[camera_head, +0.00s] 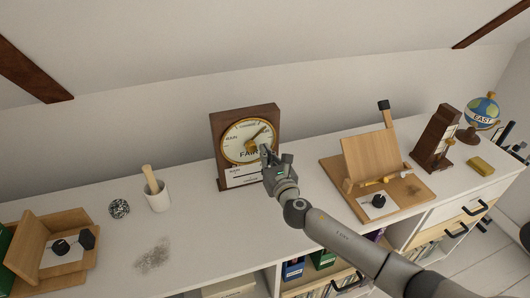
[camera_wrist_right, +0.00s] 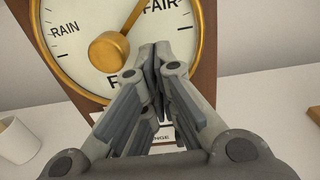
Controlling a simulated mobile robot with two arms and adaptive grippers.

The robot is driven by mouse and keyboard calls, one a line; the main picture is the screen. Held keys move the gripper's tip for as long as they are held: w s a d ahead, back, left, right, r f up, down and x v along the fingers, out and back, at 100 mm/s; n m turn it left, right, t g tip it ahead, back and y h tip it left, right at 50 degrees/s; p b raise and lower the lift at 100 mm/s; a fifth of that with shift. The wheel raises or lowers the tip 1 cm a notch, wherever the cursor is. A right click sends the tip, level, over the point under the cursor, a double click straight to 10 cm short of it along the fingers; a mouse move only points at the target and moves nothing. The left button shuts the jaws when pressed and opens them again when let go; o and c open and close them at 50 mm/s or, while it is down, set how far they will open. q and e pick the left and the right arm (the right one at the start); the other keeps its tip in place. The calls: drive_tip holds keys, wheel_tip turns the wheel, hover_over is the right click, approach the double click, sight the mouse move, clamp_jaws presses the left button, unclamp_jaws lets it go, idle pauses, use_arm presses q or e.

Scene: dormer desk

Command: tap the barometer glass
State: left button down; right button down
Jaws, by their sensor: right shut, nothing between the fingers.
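The barometer (camera_head: 216,135) is a dark wooden block with a round cream dial in a brass ring, standing upright near the back of the desk. In the right wrist view its dial (camera_wrist_right: 82,22) fills the upper left, with a brass knob (camera_wrist_right: 109,51) at the centre and the words RAIN and FAIR. My right gripper (camera_head: 266,152) is shut and empty, in front of the lower right of the dial. In the wrist view its fingertips (camera_wrist_right: 155,48) overlap the dial's lower right; whether they touch the glass I cannot tell. My left gripper is not in view.
A white mortar with pestle (camera_head: 158,196) and a dark patterned ball (camera_head: 119,208) stand left of the barometer. A wooden stand (camera_head: 370,155), a dark wooden device (camera_head: 434,140) and a small globe (camera_head: 482,110) are to the right. The sloped wall rises behind.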

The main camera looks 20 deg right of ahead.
drive_tip(key=shift+w, duration=0.45)
